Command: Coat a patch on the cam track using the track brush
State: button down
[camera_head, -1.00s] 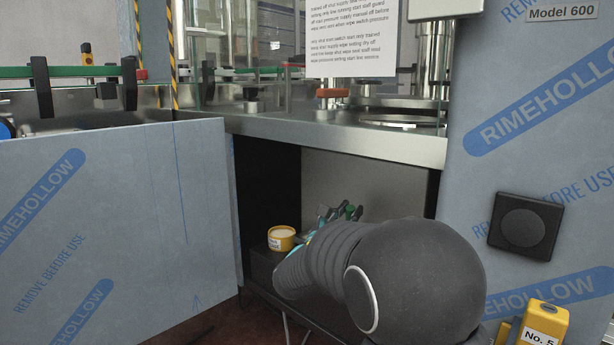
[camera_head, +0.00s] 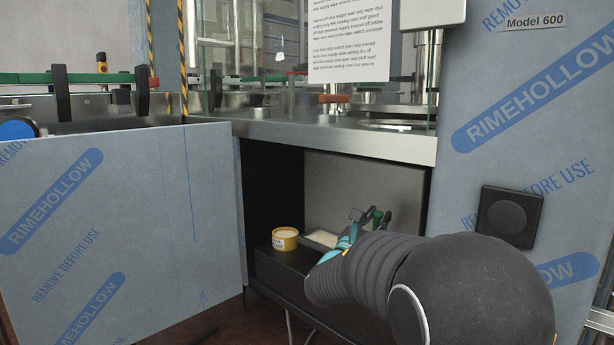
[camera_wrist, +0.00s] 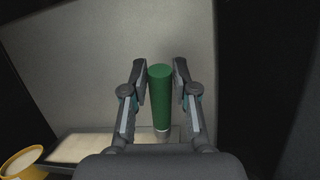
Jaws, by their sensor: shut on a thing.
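My gripper (camera_wrist: 160,75) is shut on a green cylindrical handle (camera_wrist: 160,92), which I take to be the track brush. A metal collar shows at the handle's lower end; the bristles are hidden behind my wrist. In the head view the green handle (camera_head: 377,219) shows small between the dark fingers, inside the open cabinet. A yellow tub (camera_head: 285,242) with pale contents stands left of my gripper, and also shows at the wrist view's lower left (camera_wrist: 24,160). A pale shallow tray or strip (camera_head: 322,238) lies beside the tub. I cannot tell whether this is the cam track.
A film-wrapped door panel (camera_head: 110,220) stands open at the left. A steel deck (camera_head: 340,140) overhangs the cabinet opening. A wrapped panel (camera_head: 520,120) with a black square button (camera_head: 508,215) bounds the right side. The cabinet's dark left wall is close to the tub.

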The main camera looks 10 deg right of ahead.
notch_tip(320, 180, up, 4)
jog(key=shift+d+r+p, duration=0.15)
jog(key=shift+r+p, duration=0.05)
jog(key=shift+p, duration=0.65)
jog(key=shift+r+p, duration=0.85)
jog(key=shift+r, duration=0.7)
